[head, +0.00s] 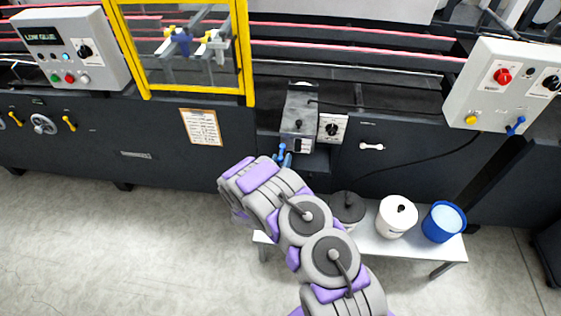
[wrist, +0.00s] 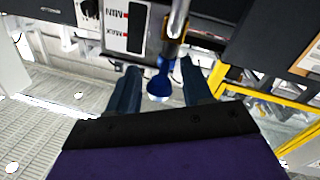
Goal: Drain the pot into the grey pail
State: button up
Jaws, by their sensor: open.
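The glue pot (head: 298,122) is a grey box on the front of the machine. In the wrist view, its gauge panel (wrist: 125,27) marked MIN and MAX appears upside down. A metal pipe with a blue lever (wrist: 160,84) is beside the gauge. My gripper (wrist: 157,88) is open, its two dark blue fingers on either side of the lever, with no clear contact. In the head view my arm hides most of the gripper. I see nothing flowing.
A dial box (head: 332,128) adjoins the pot. A yellow guard frame (head: 248,60) stands left. The floor at left is clear.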

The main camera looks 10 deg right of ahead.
grip_shut()
dwell(0.3)
jog(key=shift+d, duration=0.15)
